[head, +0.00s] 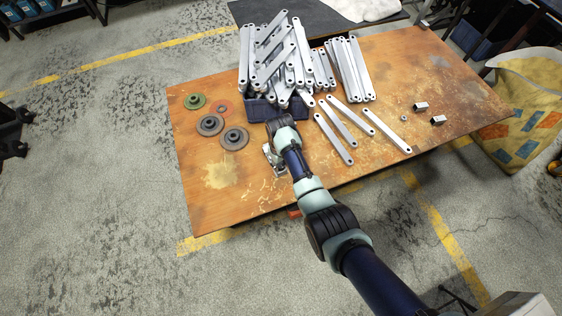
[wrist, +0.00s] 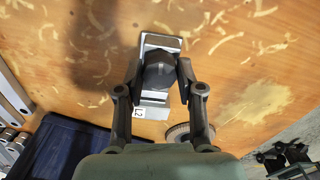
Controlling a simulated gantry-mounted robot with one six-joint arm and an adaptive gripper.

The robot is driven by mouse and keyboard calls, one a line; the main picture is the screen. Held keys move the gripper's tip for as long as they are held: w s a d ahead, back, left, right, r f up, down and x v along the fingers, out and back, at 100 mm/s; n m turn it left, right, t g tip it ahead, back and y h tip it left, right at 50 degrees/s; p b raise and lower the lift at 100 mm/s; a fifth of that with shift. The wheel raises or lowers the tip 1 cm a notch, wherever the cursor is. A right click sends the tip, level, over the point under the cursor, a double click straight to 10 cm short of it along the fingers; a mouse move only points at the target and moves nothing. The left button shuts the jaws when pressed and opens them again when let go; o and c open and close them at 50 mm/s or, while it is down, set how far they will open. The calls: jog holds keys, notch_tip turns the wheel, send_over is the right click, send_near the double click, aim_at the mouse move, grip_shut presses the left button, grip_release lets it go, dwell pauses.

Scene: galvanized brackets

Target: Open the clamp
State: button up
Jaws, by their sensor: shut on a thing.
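The clamp is a small metal device on the wooden table. In the head view its silvery body (head: 270,157) shows just left of my arm, partly hidden by it. In the wrist view its metal base (wrist: 161,40) lies between my fingers, with a dark rounded handle (wrist: 160,74) above it. My gripper (wrist: 159,72) is over the clamp, with a finger on each side of the handle, shut on it. In the head view my fingers are hidden by my arm. The clamp's exact lever angle cannot be told.
A dark blue bin (head: 258,110) stands just behind the clamp, with a heap of galvanized brackets (head: 275,55) at it. Loose brackets (head: 333,138) lie to the right. Grinding discs (head: 234,138) lie left. The table's front left (head: 225,205) is clear.

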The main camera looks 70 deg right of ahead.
jog(key=n, duration=0.1)
jog(key=n+p, duration=0.1)
jog(key=n, duration=0.1)
jog(key=shift+r+n, duration=0.2)
jog(key=shift+n, duration=0.1)
jog(key=n+p, duration=0.1)
jog(key=n, duration=0.3)
jog(key=shift+f, duration=0.1)
jog(key=n+p, duration=0.1)
jog(key=n, duration=0.3)
jog(key=shift+n, duration=0.3)
jog(key=n, duration=0.5)
jog(key=shift+f+n, duration=0.1)
jog(key=shift+n, duration=0.2)
jog(key=o, duration=1.1)
